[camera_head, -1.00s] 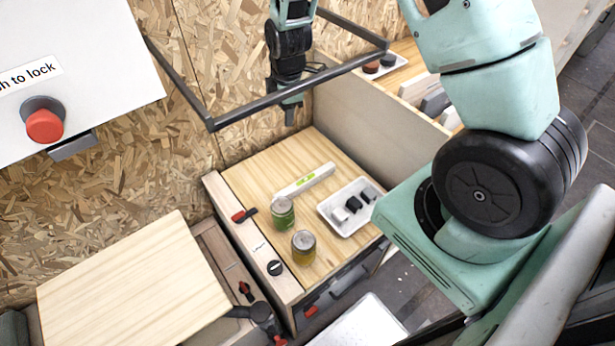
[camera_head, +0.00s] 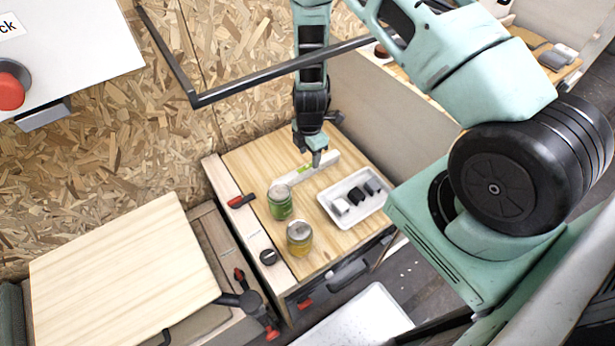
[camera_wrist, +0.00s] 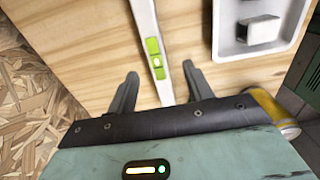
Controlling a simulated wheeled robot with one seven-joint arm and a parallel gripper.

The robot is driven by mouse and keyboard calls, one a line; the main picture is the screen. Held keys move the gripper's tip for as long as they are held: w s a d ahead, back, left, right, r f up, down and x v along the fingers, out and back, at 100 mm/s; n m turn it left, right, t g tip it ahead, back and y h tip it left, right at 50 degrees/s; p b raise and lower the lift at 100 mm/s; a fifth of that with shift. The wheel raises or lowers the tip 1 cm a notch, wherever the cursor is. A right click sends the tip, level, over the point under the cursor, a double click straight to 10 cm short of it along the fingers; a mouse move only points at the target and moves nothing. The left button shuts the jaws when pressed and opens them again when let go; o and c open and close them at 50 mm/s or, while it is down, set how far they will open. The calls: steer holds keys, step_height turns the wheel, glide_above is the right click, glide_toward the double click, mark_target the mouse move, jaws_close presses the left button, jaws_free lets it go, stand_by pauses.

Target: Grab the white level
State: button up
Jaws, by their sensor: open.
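The white level (camera_head: 329,163) lies on the wooden worktop, a long white bar with green vial windows. In the wrist view the level (camera_wrist: 146,28) runs between my two fingers, its green vials close to the fingertips. My gripper (camera_head: 316,158) points down over the level in the head view and hides part of it. In the wrist view my gripper (camera_wrist: 160,78) is open, with one finger on each side of the level. I cannot tell how far the fingertips are above the worktop.
A green jar (camera_head: 280,203) stands near the level's near end, with a yellow-brown jar (camera_head: 299,239) in front of it. A white tray (camera_head: 333,218) with dark and light blocks sits to the right. A black metal frame (camera_head: 240,88) spans behind. Bare worktop (camera_head: 250,160) lies left of the level.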

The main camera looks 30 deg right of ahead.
mark_target(309, 166)
steer(key=f+b, duration=0.1)
steer(key=f, duration=0.1)
steer(key=f+b, duration=0.1)
steer(key=f, duration=0.2)
steer(key=f+b, duration=0.2)
steer(key=shift+w+d+f, duration=0.2)
steer(key=shift+w+f, duration=0.05)
steer(key=shift+w, duration=0.05)
jaws_close()
